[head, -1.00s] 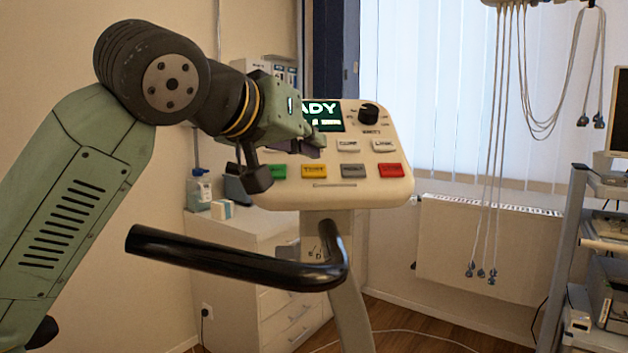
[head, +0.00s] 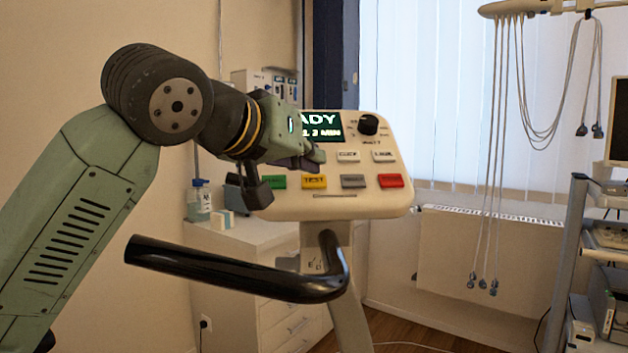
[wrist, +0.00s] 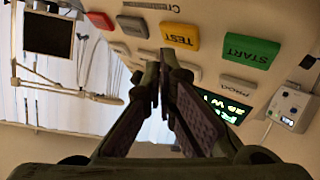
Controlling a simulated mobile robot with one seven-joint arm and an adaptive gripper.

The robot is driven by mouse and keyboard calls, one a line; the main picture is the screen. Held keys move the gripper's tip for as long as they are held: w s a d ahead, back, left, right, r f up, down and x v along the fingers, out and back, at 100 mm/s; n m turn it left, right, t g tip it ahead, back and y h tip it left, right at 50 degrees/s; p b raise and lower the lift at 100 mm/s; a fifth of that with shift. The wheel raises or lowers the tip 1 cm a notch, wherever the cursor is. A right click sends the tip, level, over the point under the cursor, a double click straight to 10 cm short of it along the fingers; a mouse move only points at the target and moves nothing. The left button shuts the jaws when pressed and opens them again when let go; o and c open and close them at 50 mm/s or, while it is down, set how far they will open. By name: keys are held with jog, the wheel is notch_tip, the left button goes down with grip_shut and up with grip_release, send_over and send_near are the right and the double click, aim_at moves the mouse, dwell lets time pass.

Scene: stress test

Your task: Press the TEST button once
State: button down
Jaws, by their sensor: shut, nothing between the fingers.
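The yellow TEST button (head: 314,181) sits in the lower row of the control panel (head: 340,205), between the green START button (head: 273,181) and a grey button (head: 353,181). In the wrist view the TEST button (wrist: 180,36) shows upside down beyond the fingertips, beside START (wrist: 250,50). My gripper (head: 318,160) is shut and empty. In the head view its tips appear just above the TEST button, by the upper button row. In the wrist view the fingertips (wrist: 158,62) point toward the panel face. I cannot tell how large the gap to the panel is.
A red button (head: 390,181) is at the lower row's right end. A dark knob (head: 368,124) and a lit screen (head: 322,126) are above. A black handlebar (head: 235,268) crosses below the panel. Cables (head: 495,150) hang at the right, near a cart (head: 570,250).

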jog(key=shift+f, duration=0.1)
dwell(0.6)
jog(key=shift+w+f, duration=0.25)
jog(key=shift+w+f, duration=0.2)
jog(key=shift+f, duration=0.1)
dwell(0.8)
jog(key=shift+r, duration=0.1)
jog(key=shift+s+r+p, duration=0.3)
jog(key=shift+s+r, duration=0.15)
jog(key=shift+r, duration=0.05)
jog(key=shift+s+d+r+p, duration=0.1)
jog(key=shift+s+r+p, duration=0.65)
jog(key=shift+r, duration=0.25)
jog(key=shift+s+d+r+p, duration=0.1)
jog(key=shift+s+r+p, duration=0.55)
jog(key=shift+s+r, duration=0.25)
jog(key=shift+w+r, duration=0.1)
jog(key=shift+r, duration=0.05)
